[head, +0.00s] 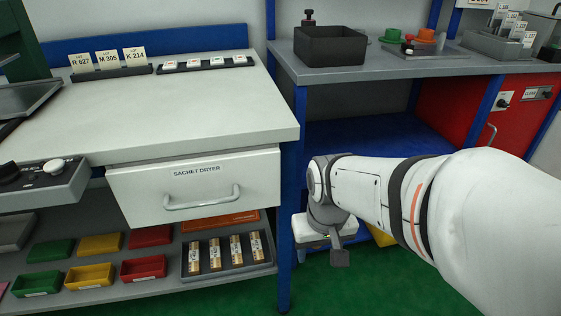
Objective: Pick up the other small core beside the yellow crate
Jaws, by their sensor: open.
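My gripper (338,252) hangs at the end of my white arm, pointing down in front of the opening under the right bench. It is open, and only one dark finger shows clearly. I see nothing held in it. A small piece of a yellow thing (382,238), possibly the yellow crate, shows low behind my arm near the green floor. My arm hides most of it. I cannot make out any small core beside it; that area is mostly covered by my arm and gripper.
A blue bench leg (285,220) stands just left of my gripper. Green floor (350,292) is clear below my gripper.

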